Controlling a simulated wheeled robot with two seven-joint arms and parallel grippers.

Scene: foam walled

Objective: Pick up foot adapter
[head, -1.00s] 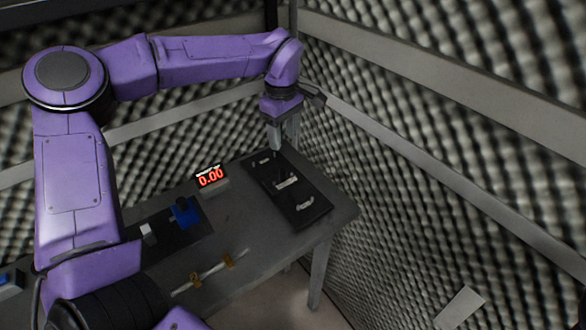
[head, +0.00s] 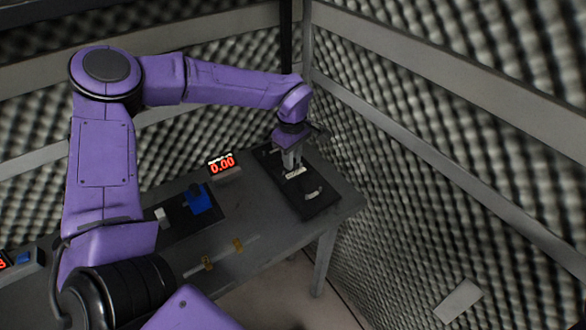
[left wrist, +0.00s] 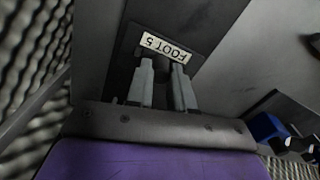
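A black tray (head: 322,207) lies at the far right end of the grey table and bears small pale pieces and labels. My left gripper (head: 292,166) points down over the middle of this tray. In the left wrist view its two grey fingers (left wrist: 164,72) stand apart with a dark gap between them, just beside a label (left wrist: 166,47) reading "FOOT 5", seen upside down. I cannot make out a foot adapter between the fingers; the spot there is dark. A pale curved piece (head: 314,192) lies on the tray nearer the table's front. My right gripper is not in view.
A display (head: 222,164) reading 0.00 stands left of the tray. A blue block (head: 198,199) and a small white block (head: 161,216) are farther left. A rod with yellow brackets (head: 237,245) lies along the front edge. Foam walls close in behind and right.

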